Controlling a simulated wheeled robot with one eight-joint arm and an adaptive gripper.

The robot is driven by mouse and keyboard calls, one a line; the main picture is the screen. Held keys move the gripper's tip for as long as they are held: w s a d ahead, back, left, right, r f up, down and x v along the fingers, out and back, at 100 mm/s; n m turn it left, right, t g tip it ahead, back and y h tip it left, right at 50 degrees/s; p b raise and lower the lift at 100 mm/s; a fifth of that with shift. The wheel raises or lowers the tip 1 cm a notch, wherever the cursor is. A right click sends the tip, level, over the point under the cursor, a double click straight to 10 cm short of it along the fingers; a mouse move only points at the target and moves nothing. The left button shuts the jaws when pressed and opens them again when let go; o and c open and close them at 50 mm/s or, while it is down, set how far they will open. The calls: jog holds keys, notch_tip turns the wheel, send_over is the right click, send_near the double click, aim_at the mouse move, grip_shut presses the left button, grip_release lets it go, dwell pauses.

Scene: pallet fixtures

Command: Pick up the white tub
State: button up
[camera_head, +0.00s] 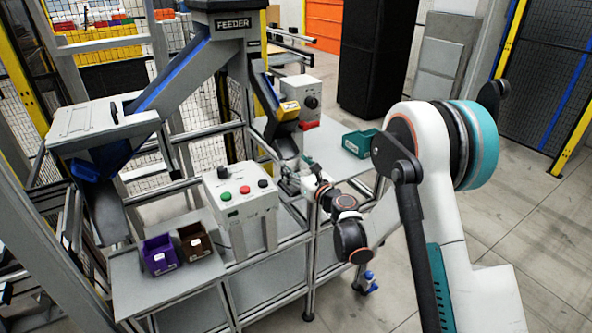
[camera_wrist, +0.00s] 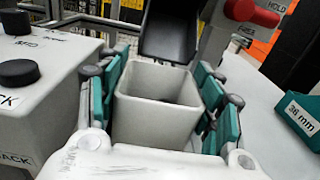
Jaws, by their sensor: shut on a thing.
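The white tub (camera_wrist: 157,118) is an open, square-rimmed container in the middle of the wrist view, with its inside in shadow. My gripper (camera_wrist: 162,92) has its teal-padded fingers on the left and right sides of the tub and is shut on it. In the head view my gripper (camera_head: 289,178) is over the far workbench, below the feeder chute. The tub cannot be told apart clearly there. Whether its base touches the bench is hidden.
A dark chute (camera_wrist: 168,32) ends just behind the tub. A control box (camera_wrist: 45,75) stands close on the left. A teal bin (camera_head: 358,143) marked 36 mm is to the right. Purple (camera_head: 160,254) and brown (camera_head: 195,242) bins sit on the near-left bench.

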jog(key=shift+r, duration=0.55)
jog(key=b+v, duration=0.5)
jog(key=v, duration=1.3)
notch_tip(320, 180, up, 5)
jog(key=p, duration=0.3)
jog(key=shift+f, duration=0.2)
